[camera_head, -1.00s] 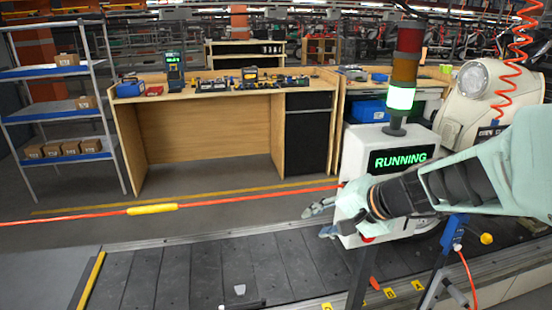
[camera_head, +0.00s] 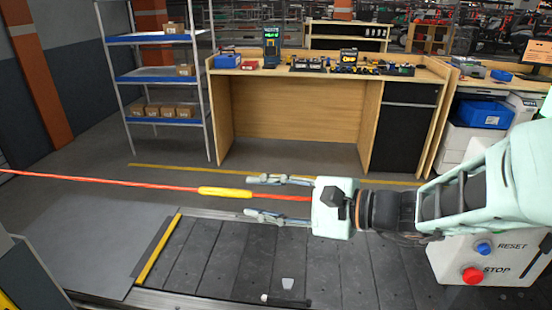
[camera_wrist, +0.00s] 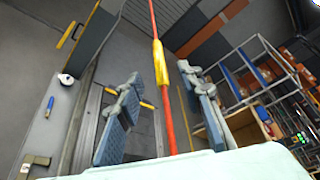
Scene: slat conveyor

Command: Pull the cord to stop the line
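An orange-red cord (camera_head: 110,181) stretches across the view above the slat conveyor (camera_head: 215,255). A yellow sleeve (camera_head: 225,192) sits on the cord. My gripper (camera_head: 265,197) is open, its fingers pointing left, one on each side of the cord in the picture. The sleeve lies just beyond the fingertips. In the wrist view the cord (camera_wrist: 171,120) runs between the two open fingers (camera_wrist: 155,100), and the sleeve (camera_wrist: 160,62) shows ahead of them. Nothing is held. The cord's right end is hidden behind my gripper.
A white control box with a red STOP button (camera_head: 473,275) and blue RESET button (camera_head: 484,248) stands at lower right, under my arm. A wooden workbench (camera_head: 300,110) and a shelf rack (camera_head: 165,80) stand behind. Grey floor at left is clear.

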